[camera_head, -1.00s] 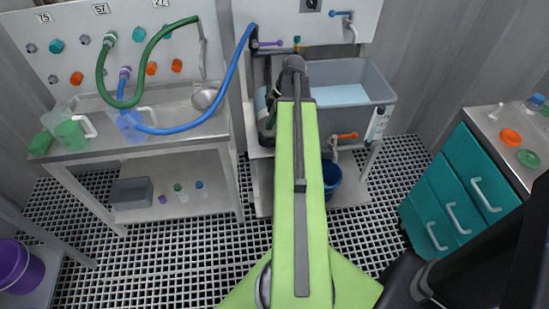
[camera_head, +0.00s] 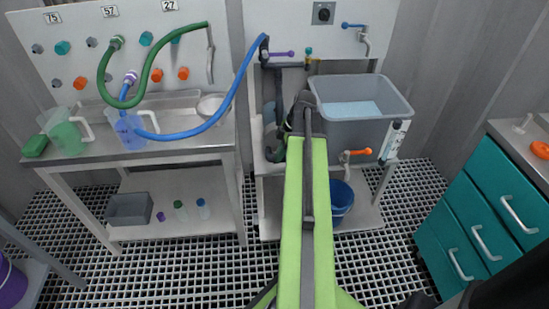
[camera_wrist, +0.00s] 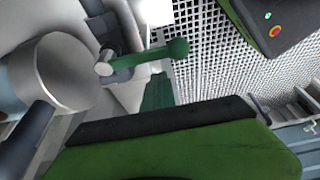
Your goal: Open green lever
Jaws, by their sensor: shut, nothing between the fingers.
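In the wrist view, the green lever (camera_wrist: 150,55) has a round knob at its right end. It joins a grey valve fitting at its left, beside a large grey cylinder. In the head view, a small dark green piece (camera_head: 277,153) shows left of my arm's end, by the bench with the tank. I cannot tell whether it is the lever. My gripper (camera_head: 288,130) is a dark shape at the end of my arm, close to that piece. It looks shut and empty. Its fingertips are not clear, and I cannot tell whether it touches the lever.
A grey tank (camera_head: 362,108) holding water stands just right of my arm's end. An orange-handled valve (camera_head: 357,153) is below it, above a blue bucket (camera_head: 340,197). A blue hose (camera_head: 240,85) hangs to the left. Teal drawers (camera_head: 480,225) stand at right.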

